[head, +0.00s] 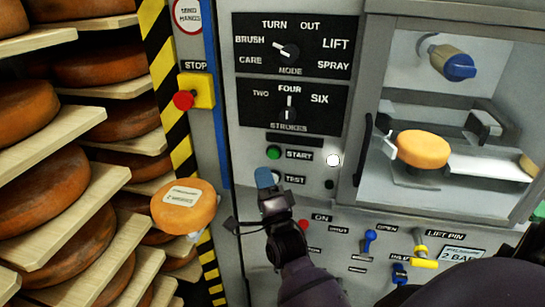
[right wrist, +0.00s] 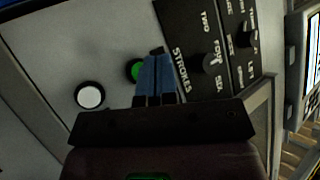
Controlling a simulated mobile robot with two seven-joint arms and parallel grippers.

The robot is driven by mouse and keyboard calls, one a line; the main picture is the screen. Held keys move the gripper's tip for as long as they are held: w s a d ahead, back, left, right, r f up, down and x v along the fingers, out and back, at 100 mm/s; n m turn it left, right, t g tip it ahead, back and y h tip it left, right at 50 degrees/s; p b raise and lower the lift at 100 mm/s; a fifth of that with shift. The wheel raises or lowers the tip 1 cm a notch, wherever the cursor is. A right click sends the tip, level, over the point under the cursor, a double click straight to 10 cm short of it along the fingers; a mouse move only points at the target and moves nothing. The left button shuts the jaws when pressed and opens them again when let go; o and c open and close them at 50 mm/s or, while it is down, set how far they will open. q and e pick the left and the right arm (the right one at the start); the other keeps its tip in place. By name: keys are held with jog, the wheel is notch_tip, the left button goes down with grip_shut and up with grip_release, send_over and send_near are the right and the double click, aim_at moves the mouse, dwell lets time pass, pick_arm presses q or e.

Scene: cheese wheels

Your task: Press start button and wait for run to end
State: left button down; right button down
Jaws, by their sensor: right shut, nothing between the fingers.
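The green start button (head: 273,153) sits on the grey machine panel beside its START label. It also shows in the right wrist view (right wrist: 133,70), partly covered by my fingers. My right gripper (head: 264,177) is shut and empty, its blue fingertips just below the button in the head view. In the right wrist view the fingertips (right wrist: 155,55) overlap the button's right edge; I cannot tell whether they touch it. A round white lamp (head: 333,160) right of the START label looks bright. My left gripper is not in view.
A red stop button (head: 183,100) on a yellow box is left of the panel. Mode knob (head: 290,50) and strokes knob (head: 289,115) are above start. A cheese wheel (head: 423,149) is inside the windowed chamber. Shelves of cheese fill the left; a labelled wheel (head: 180,212) protrudes.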

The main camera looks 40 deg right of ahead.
aim_at(273, 154)
jog(key=w+d, duration=0.2)
jog(key=d, duration=0.1)
jog(key=shift+w+d, duration=0.15)
jog(key=shift+w, duration=0.25)
dwell(1.0)
dwell(0.8)
jog(key=shift+w+d, duration=0.25)
jog(key=shift+d, duration=0.05)
dwell(0.5)
